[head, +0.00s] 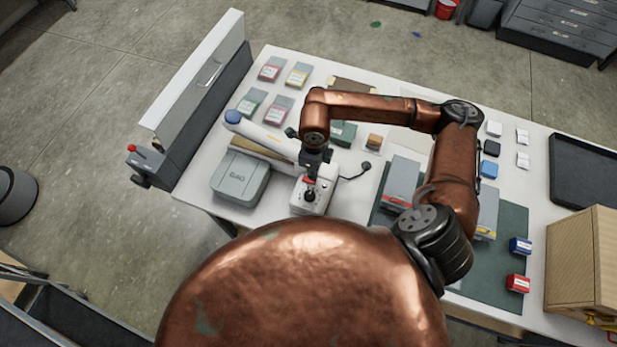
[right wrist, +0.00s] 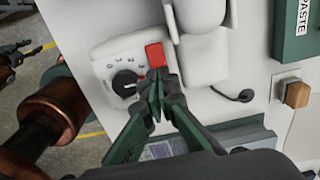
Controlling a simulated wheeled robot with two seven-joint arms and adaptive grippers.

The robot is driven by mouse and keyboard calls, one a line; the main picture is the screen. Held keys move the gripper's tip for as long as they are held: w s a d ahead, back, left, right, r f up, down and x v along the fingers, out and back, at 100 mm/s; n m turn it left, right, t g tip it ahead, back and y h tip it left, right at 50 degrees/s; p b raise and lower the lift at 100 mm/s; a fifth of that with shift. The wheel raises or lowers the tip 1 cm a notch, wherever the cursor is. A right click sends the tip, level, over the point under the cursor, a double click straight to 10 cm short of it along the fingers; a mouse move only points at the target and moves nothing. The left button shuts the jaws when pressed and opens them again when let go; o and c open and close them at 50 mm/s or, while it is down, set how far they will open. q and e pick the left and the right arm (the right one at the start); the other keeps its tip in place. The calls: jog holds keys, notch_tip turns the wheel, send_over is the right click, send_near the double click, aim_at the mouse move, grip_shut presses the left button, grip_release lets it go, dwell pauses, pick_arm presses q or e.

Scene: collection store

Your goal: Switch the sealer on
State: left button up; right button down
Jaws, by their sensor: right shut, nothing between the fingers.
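The sealer (head: 309,202) is a white machine on the table, with a long white arm ending in a blue knob (head: 232,117). In the right wrist view its front panel (right wrist: 106,68) carries a black dial (right wrist: 126,83) and a red rocker switch (right wrist: 155,54). My right gripper (right wrist: 157,84) is shut and empty, its tips at the lower edge of the switch; I cannot tell whether they touch it. In the head view my right gripper (head: 309,172) is over the sealer's panel. A dark claw shape at the wrist view's left edge seems to be my left gripper (right wrist: 18,54), its fingers unclear.
A grey-green box marked BAG (head: 240,178) stands left of the sealer. A black cord (head: 355,173) lies to its right. Grey boxes (head: 401,180) stand on a green mat (head: 510,255).

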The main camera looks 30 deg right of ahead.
jog(key=shift+f+b, duration=1.1)
jog(key=shift+f, duration=0.1)
dwell(0.8)
jog(key=shift+r, duration=0.2)
jog(key=shift+r+p, duration=1.55)
jog(key=shift+r, duration=1.85)
